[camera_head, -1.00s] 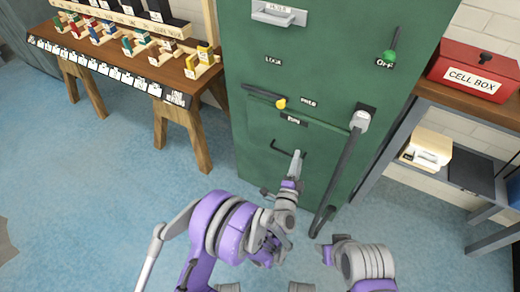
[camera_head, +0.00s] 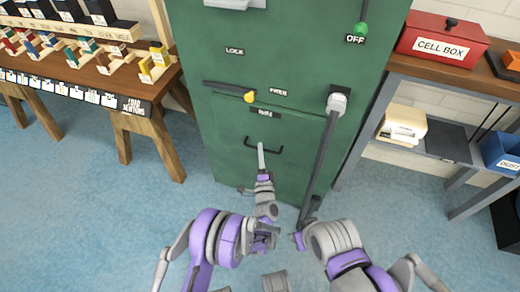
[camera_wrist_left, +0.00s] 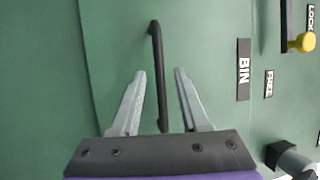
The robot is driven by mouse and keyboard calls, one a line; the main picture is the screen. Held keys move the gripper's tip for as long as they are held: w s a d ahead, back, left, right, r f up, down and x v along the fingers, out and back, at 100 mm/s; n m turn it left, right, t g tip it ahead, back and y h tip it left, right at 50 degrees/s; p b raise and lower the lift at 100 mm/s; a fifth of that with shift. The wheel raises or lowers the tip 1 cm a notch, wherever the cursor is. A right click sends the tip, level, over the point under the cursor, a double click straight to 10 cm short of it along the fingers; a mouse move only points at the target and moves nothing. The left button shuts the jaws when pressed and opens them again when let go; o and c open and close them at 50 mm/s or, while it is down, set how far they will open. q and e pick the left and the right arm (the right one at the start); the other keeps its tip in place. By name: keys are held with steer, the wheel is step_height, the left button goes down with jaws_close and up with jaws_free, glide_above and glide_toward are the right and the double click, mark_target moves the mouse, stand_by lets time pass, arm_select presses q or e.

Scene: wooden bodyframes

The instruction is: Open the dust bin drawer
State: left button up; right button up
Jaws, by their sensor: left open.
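The bin drawer is a green panel (camera_head: 230,128) low on the green cabinet, with a black bar handle (camera_head: 277,150) and a BIN label, readable in the wrist view (camera_wrist_left: 243,69). Its front looks flush with the cabinet. My left gripper (camera_head: 261,150) is at the handle. In the left wrist view its fingers (camera_wrist_left: 160,78) are open, one on each side of the black handle bar (camera_wrist_left: 156,62), with gaps visible. Whether the bar lies fully between the fingertips in depth is hard to tell. My right arm is folded at lower right; its gripper cannot be made out.
A yellow-knobbed lever (camera_head: 249,97) sits above the drawer, near LOCK and FREE labels. A long grey lever (camera_head: 322,150) stands right of the drawer. A workbench (camera_head: 140,90) is left; a shelf with a red cell box (camera_head: 441,45) is right. Blue floor between is clear.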

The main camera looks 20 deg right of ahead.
arm_select(q)
steer(key=shift+x, duration=0.9)
jaws_close()
stand_by(0.8)
